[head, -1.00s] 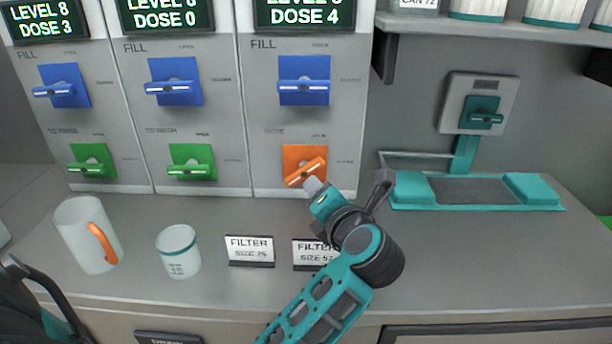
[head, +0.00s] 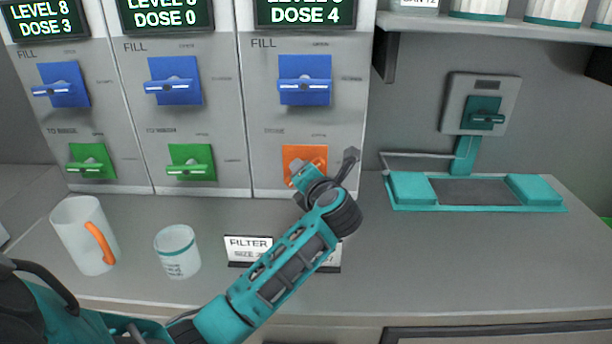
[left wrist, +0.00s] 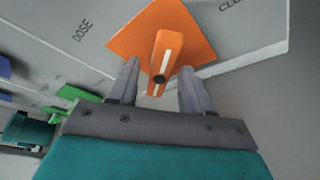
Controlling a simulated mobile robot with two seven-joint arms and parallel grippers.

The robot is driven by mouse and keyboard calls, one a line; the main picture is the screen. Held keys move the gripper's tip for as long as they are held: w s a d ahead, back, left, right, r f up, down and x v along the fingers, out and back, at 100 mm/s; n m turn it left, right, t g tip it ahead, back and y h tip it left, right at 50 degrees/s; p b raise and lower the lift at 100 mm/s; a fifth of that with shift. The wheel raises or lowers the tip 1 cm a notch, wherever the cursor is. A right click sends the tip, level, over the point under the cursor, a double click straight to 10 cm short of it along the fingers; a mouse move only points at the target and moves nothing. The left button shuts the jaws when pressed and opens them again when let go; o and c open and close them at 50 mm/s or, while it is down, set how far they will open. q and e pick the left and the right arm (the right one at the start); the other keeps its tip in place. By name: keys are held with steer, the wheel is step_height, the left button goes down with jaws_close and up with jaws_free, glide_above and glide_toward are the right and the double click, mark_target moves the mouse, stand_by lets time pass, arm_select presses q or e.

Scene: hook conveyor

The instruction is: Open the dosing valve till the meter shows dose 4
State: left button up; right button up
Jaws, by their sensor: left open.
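The orange dosing valve (head: 305,153) is at the bottom of the right-hand panel, partly hidden by my left arm in the head view. The meter (head: 304,14) above that panel reads DOSE 4; its upper line is cut off. My left gripper (head: 300,178) is at the valve. In the left wrist view the gripper (left wrist: 158,80) is open, with one finger on each side of the orange handle (left wrist: 164,60). Gaps show between the fingers and the handle. The handle stands turned on its orange plate. My right gripper is not in view.
Blue valves (head: 305,80) sit higher on the panels, and green valves (head: 192,162) sit on the other two. A mug (head: 78,235), a cup (head: 178,252) and a filter label (head: 249,243) stand on the counter. A teal-edged tray (head: 470,207) lies at the right.

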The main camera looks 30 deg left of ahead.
arm_select(q)
steer(key=shift+c, duration=0.5)
jaws_close()
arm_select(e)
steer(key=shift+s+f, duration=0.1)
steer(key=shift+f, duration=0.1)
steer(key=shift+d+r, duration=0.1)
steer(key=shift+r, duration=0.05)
arm_select(q)
steer(key=shift+d+f+m+y+p, duration=0.1)
steer(key=shift+m+y+p, duration=0.65)
steer(key=shift+m+p, duration=0.75)
steer(key=shift+f+m+y+p, duration=0.1)
steer(key=shift+m+y+p, duration=0.65)
steer(key=shift+m+p, duration=0.75)
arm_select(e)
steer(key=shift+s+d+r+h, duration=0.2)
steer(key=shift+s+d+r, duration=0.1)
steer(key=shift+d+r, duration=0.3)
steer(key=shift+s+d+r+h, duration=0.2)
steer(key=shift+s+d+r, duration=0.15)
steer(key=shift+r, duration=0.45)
arm_select(q)
steer(key=shift+o, duration=0.5)
jaws_free()
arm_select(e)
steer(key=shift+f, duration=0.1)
